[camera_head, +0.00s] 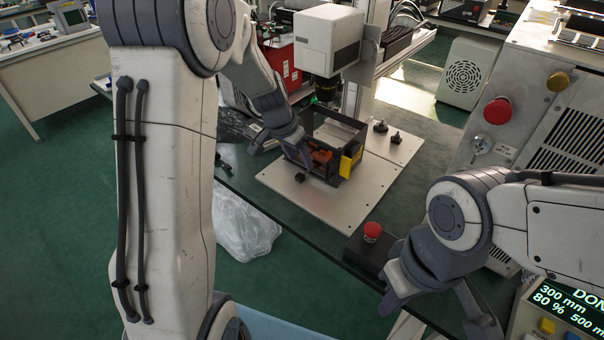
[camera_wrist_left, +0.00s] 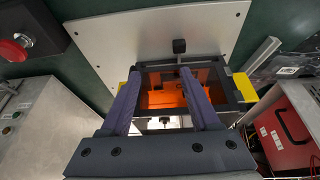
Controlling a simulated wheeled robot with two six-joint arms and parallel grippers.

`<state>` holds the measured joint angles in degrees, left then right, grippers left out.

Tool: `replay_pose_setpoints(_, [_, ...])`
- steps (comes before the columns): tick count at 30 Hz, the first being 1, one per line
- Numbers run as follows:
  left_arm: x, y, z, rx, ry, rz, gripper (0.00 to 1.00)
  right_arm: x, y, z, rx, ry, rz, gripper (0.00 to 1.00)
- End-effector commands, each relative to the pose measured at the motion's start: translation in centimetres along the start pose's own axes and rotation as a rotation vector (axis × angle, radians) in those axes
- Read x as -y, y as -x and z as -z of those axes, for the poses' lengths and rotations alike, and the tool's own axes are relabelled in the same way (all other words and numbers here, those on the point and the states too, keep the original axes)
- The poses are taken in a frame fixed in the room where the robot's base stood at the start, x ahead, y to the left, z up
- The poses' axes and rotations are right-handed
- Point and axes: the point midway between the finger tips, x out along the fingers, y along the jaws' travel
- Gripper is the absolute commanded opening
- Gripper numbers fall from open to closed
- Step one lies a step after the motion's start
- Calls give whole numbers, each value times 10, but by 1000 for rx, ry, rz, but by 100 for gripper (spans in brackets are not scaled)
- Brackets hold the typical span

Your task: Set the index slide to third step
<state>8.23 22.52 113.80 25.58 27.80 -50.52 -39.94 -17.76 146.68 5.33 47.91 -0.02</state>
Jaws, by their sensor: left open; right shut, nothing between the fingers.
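I cannot single out the index slide for certain. A black open-framed fixture (camera_head: 350,135) with an orange interior and a yellow side block (camera_head: 350,160) stands on a pale metal plate (camera_head: 290,200). A small black block (camera_head: 300,177) sits on the plate in front of it; it also shows in the left wrist view (camera_wrist_left: 179,46). My left gripper (camera_head: 300,153) is at the fixture's near left side, open. In the left wrist view its fingers (camera_wrist_left: 160,75) stand apart over the orange interior. Contact cannot be told. My right gripper (camera_head: 393,300) is shut and empty, low at the right.
A white camera-like head (camera_head: 325,40) on a post overhangs the fixture. A red button box (camera_head: 365,248) sits at the table's front edge. A grey cabinet with a red stop button (camera_head: 497,110) stands right. Two black knobs (camera_head: 388,133) are on the plate's right.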

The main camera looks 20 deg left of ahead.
Motion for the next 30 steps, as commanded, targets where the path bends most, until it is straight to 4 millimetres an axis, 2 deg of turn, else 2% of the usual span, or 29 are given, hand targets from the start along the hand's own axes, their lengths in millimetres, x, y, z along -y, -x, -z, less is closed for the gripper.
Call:
replay_pose_setpoints(1, [18, -8, -2, -7, 15, 15, 62, 0, -3, 0, 0, 0, 0, 0])
replay_pose_setpoints(3, [32, -13, -3, -15, 17, 28, 62, 0, -4, 0, 0, 0, 0, 0])
replay_pose_setpoints(5, [37, -18, -3, -17, 17, 32, 62, 0, -4, 0, 0, 0, 0, 0])
replay_pose_setpoints(8, [38, -30, -3, -17, 15, 32, 62, 0, -4, 0, 0, 0, 0, 0])
replay_pose_setpoints(15, [38, -76, -3, -15, 15, 31, 62, 0, -6, 0, 0, 0, 0, 0])
replay_pose_setpoints(21, [39, -104, -1, -18, 16, 33, 62, 0, -7, 0, 0, 0, 0, 0])
replay_pose_setpoints(30, [40, -116, -1, -18, 15, 33, 62, -1, -8, 0, 0, 0, 0, 0])
